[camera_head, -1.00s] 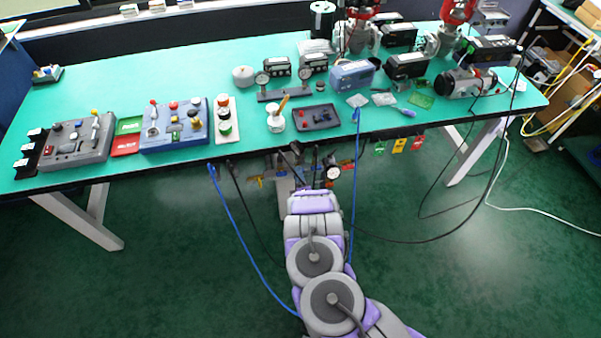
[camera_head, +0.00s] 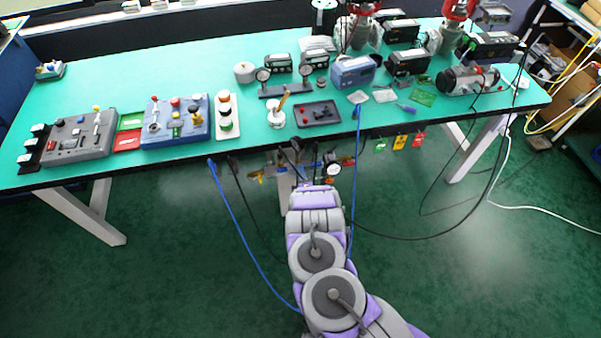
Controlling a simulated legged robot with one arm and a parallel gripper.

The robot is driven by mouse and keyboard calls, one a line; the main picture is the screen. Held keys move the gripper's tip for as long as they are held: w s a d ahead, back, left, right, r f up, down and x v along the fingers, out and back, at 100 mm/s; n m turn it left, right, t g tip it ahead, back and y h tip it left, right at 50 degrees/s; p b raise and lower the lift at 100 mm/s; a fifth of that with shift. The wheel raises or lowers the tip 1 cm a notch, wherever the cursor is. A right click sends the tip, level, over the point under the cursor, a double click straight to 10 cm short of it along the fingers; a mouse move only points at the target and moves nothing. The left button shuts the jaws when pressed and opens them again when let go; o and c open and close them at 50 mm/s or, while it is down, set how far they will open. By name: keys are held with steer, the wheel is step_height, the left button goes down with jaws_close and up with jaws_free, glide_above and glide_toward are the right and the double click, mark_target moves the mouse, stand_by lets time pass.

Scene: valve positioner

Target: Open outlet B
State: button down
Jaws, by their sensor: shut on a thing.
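A small valve manifold hangs below the front edge of the table, with a yellow handle (camera_head: 256,175) at its left, a blue handle (camera_head: 283,169) near the middle and a round white-faced gauge (camera_head: 332,169) at its right. My arm reaches up from the bottom of the view to the manifold. My gripper (camera_head: 305,175) is at the manifold's middle, between the blue handle and the gauge, shut on a small valve handle there. My wrist and the dark parts around it hide most of the fingers and the handle. I cannot read any outlet labels.
The green table (camera_head: 160,80) carries control boxes, gauges and actuators. A blue hose (camera_head: 240,240) hangs left of my arm and another runs close to its right side. A black cable (camera_head: 430,238) loops at right. Coloured tags (camera_head: 400,142) hang from the table edge.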

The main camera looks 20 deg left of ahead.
steer(key=shift+s+d+f+m, duration=0.1)
steer(key=shift+s+f+m, duration=0.05)
steer(key=shift+f+m, duration=0.15)
steer(key=m+p, duration=0.7)
steer(key=m, duration=1)
steer(key=shift+r, duration=0.1)
steer(key=shift+m, duration=0.3)
stand_by(0.4)
steer(key=c, duration=1.2)
jaws_free()
steer(key=shift+r, duration=0.1)
